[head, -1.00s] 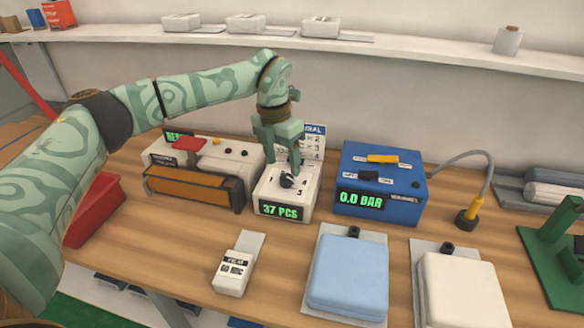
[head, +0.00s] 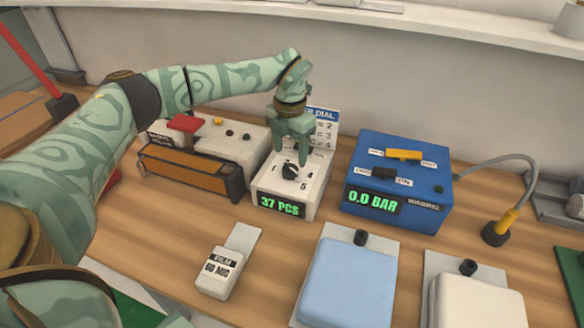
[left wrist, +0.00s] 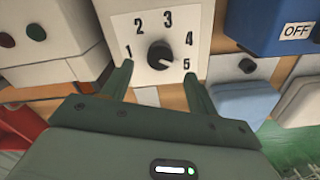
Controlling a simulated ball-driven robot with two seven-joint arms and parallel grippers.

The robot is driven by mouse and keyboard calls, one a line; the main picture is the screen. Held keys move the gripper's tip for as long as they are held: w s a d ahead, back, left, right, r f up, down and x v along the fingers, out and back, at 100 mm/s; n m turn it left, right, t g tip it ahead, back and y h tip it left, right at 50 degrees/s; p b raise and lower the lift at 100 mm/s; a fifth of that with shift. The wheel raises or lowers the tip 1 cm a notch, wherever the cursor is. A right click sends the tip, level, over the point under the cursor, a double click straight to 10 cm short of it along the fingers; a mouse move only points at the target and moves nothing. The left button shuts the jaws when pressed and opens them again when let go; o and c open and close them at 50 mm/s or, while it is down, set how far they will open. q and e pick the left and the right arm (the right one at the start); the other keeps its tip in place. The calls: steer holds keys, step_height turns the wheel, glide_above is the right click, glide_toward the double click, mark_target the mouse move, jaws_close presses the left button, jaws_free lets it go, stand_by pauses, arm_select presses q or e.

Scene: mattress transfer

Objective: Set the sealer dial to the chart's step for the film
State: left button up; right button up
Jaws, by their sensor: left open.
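The sealer dial is a black knob (head: 290,171) on a white box with a green "37 PCS" display. In the left wrist view the knob (left wrist: 160,55) sits among the printed numbers 1 to 5, and its pointer appears turned toward the 5. My left gripper (head: 290,156) is open over the box, its fingers apart from the knob; in the left wrist view its fingertips (left wrist: 158,70) show on either side below it. The chart (head: 323,125) stands behind the box, partly hidden by the gripper. The film label (head: 220,268) reads "FILM" and a MIC value, perhaps 60 or 80.
A sealer with an orange-brown front bar (head: 185,172) stands left of the dial box. A blue "0.0 BAR" box (head: 395,185) stands to the right, with a hose. Blue (head: 345,285) and white (head: 475,300) mattresses lie in front.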

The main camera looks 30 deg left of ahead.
mark_target(290, 168)
arm_select(q)
step_height(290, 168, down, 6)
steer(key=shift+r+b, duration=0.25)
steer(key=shift+b, duration=0.3)
steer(key=shift+s, duration=0.1)
steer(key=c, duration=1)
steer(key=shift+r, duration=0.1)
